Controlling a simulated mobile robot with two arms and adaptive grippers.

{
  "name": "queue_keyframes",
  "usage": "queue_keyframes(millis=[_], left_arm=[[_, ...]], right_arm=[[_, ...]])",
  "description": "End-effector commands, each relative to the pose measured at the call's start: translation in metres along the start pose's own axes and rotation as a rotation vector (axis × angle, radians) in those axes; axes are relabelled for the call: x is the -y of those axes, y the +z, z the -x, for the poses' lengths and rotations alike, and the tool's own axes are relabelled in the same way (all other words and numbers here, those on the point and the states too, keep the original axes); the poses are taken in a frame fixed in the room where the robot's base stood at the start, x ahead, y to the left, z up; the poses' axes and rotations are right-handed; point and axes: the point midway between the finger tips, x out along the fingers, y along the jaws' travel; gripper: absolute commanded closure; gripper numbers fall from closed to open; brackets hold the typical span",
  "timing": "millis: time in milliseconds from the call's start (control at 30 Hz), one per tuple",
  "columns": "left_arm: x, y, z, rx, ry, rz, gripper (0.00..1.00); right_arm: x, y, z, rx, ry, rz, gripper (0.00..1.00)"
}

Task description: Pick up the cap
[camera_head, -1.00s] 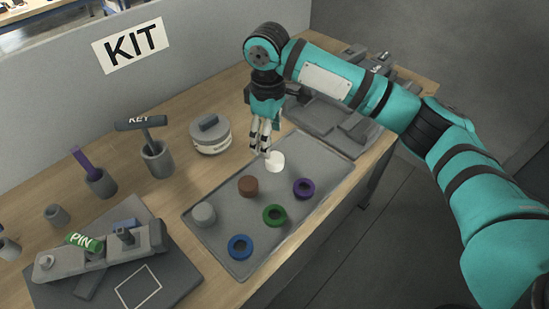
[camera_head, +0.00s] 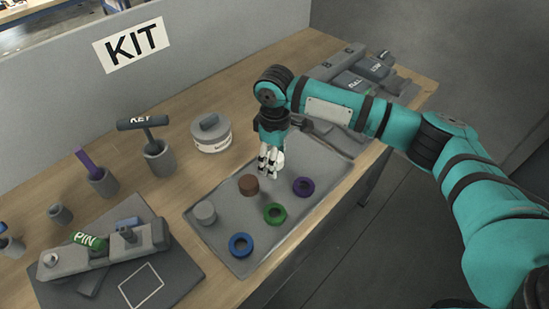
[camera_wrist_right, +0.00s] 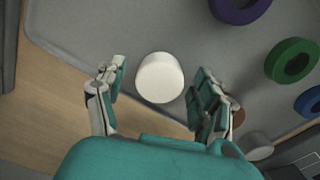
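A white cap (camera_wrist_right: 160,77) sits on the grey tray (camera_head: 318,153). In the right wrist view it lies between the two fingers of my right gripper (camera_wrist_right: 160,95), which is open, with a gap to each finger. In the head view my right gripper (camera_head: 270,170) points down over the tray, and the white cap (camera_head: 279,160) is partly hidden behind its fingers. The tray also holds a brown cap (camera_head: 249,184) and a grey cap (camera_head: 205,212). My left gripper is not in view.
Purple (camera_head: 303,187), green (camera_head: 275,214) and blue (camera_head: 241,245) rings lie on the tray. A round lidded container (camera_head: 211,136) stands behind it. A grey cup with the KEY tool (camera_head: 158,158) and a fixture with a green PIN (camera_head: 88,242) are at the left.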

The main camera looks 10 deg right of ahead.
Motion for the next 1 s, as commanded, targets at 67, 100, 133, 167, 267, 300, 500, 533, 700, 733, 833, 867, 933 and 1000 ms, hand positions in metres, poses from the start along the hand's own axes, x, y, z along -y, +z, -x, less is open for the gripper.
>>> queue_keyframes(millis=[67,100,133,167,267,300,500,533,700,733,833,867,933,1000], left_arm=[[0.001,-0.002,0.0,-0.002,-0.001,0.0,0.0],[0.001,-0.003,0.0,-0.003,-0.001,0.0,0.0],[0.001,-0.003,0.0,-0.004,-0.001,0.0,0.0],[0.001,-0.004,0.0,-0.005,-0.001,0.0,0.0],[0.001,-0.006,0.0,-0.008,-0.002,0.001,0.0],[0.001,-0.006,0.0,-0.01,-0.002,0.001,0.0],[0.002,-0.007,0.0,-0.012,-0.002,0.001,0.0],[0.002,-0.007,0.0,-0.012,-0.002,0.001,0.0],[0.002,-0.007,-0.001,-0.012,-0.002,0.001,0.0],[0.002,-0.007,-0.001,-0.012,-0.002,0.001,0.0],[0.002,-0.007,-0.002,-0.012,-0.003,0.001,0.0],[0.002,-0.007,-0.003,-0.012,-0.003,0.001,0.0],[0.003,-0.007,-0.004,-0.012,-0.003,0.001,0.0],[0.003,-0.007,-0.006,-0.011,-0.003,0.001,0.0]], right_arm=[[0.0,0.0,0.0,0.0,0.0,0.0,0.43],[0.0,0.0,0.0,0.0,0.0,0.0,0.48],[0.0,0.0,0.0,0.0,0.0,0.0,0.52],[0.0,0.0,0.0,0.0,0.0,0.0,0.56],[0.0,0.0,0.0,0.0,0.0,0.0,0.69],[0.0,0.0,0.0,0.0,0.0,0.0,0.74],[0.0,0.0,0.001,0.0,0.0,0.0,0.86],[0.0,0.0,0.001,0.0,0.0,0.0,0.86],[0.0,0.0,0.002,0.0,0.0,0.0,0.86],[0.0,0.0,0.004,0.0,0.0,0.0,0.86],[0.0,0.0,0.01,-0.001,0.0,0.0,0.86],[0.0,-0.001,0.013,-0.002,0.0,-0.001,0.86],[0.0,-0.001,0.021,-0.002,0.0,0.0,0.86],[-0.001,-0.001,0.032,-0.003,0.001,0.0,0.86]])
